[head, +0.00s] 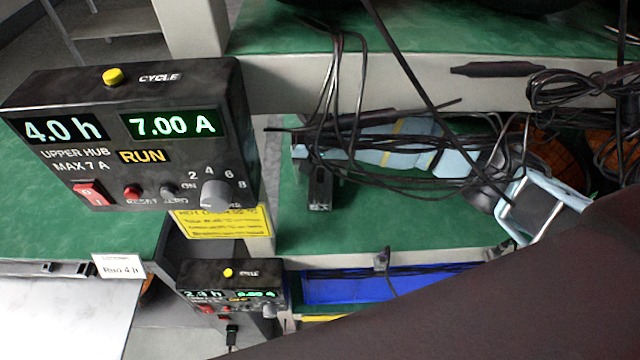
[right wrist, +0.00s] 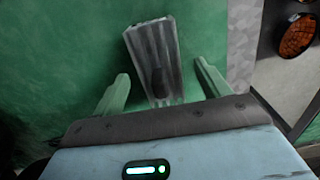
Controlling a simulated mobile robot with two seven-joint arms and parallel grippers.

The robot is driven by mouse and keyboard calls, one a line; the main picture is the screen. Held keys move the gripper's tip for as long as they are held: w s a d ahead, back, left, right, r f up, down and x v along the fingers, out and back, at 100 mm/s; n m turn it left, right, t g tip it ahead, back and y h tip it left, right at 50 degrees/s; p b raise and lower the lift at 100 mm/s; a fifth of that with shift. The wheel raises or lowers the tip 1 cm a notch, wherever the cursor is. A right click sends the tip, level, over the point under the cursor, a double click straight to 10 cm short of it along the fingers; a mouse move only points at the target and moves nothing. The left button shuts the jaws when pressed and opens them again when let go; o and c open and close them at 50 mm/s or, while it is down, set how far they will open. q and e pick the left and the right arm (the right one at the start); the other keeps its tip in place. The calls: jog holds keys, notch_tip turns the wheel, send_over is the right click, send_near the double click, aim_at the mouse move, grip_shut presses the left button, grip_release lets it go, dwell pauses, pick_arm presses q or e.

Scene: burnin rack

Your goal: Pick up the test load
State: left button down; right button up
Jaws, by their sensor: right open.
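The test load appears to be the grey ribbed block with a dark oval spot (right wrist: 158,52) in the right wrist view. It lies on a green surface, between and just beyond the fingertips of my right gripper (right wrist: 162,70). The gripper is open, with a gap on both sides of the block. In the head view my right gripper (head: 301,150) is at the left end of the light-blue arm, partly hidden by black cables. A dark block (head: 319,188) just below it seems to be the same load. My left gripper is not in view.
An upper hub box (head: 125,135) reads 4.0 h, 7.00 A, RUN. A lower hub box (head: 230,285) hangs below, near a yellow notice (head: 225,222). Black cables (head: 400,140) cross the shelf around my arm. A blue bin (head: 350,287) lies below. The green shelf (head: 350,235) is clear below the block.

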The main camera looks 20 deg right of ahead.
aim_at(320, 170)
notch_tip(320, 170, down, 2)
jog(key=shift+f, duration=0.15)
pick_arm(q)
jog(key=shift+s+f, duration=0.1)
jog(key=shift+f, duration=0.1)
